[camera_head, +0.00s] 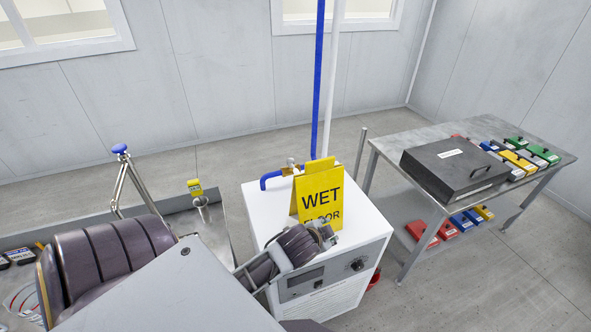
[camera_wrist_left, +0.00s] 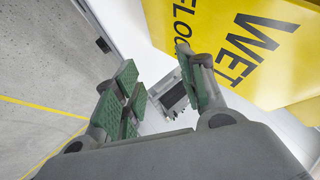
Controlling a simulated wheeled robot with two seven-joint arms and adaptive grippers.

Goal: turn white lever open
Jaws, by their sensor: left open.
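I cannot make out a white lever in either view; the yellow wet-floor sign (camera_head: 320,190) hides part of the white cabinet's top and what is behind it. A brass-coloured fitting (camera_head: 291,163) on blue piping shows just behind the sign. My left gripper (camera_head: 326,232) is at the front edge of the cabinet, just in front of the sign. In the left wrist view its green-padded fingers (camera_wrist_left: 157,80) are apart with nothing held between them. The sign (camera_wrist_left: 245,45) fills the upper right there, close to the right finger. My right gripper is not in view.
The white cabinet (camera_head: 262,200) has a front panel with a dial. A blue pipe (camera_head: 318,75) and a white pipe (camera_head: 331,75) rise behind it. A metal table (camera_head: 400,140) at right bears a black case (camera_head: 455,168) and coloured boxes. Floor between cabinet and table is narrow.

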